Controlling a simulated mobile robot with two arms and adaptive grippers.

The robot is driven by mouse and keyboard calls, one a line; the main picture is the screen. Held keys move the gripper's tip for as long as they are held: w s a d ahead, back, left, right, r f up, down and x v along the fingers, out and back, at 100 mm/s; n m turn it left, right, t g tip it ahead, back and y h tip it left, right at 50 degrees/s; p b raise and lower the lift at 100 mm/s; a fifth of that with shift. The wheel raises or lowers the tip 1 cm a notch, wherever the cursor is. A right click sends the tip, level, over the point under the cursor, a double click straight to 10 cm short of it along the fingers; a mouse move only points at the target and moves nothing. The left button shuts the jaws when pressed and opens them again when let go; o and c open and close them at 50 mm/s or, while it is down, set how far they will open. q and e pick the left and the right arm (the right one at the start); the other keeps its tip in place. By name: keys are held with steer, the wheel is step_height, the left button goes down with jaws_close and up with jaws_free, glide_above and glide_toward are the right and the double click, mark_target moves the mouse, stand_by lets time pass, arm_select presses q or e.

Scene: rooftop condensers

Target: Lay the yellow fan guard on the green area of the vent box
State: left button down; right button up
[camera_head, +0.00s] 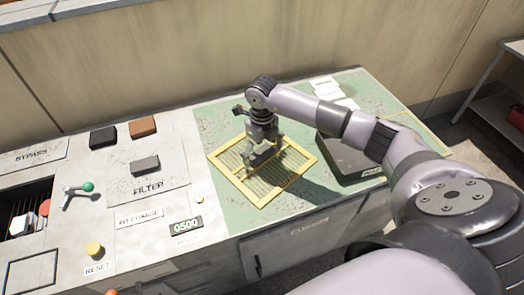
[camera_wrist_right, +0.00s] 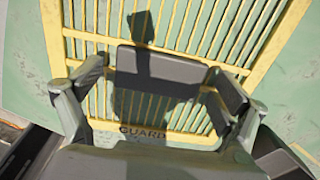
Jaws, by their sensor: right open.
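The yellow fan guard (camera_head: 290,183) lies on the green area (camera_head: 215,118) of the vent box's top. It is a square yellow frame with slats, and its label reads GUARD. My right gripper (camera_head: 262,152) is over the middle of the guard. In the right wrist view the guard (camera_wrist_right: 180,45) fills much of the picture. There the fingers of my right gripper (camera_wrist_right: 162,85) stand apart, one on each side of a dark grey bar (camera_wrist_right: 165,70) over the slats. Contact between fingers and bar cannot be told. My left gripper is not in view.
A dark grey box (camera_head: 345,155) stands on the green area right of the guard, partly behind my arm. White labels (camera_head: 325,88) lie behind it. The panel on the left holds black (camera_head: 103,137), brown (camera_head: 142,127) and grey (camera_head: 145,165) blocks and a green-knobbed lever (camera_head: 87,187).

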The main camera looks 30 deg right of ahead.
mark_target(262, 153)
step_height(262, 153, up, 12)
steer(key=b, duration=0.1)
stand_by(0.7)
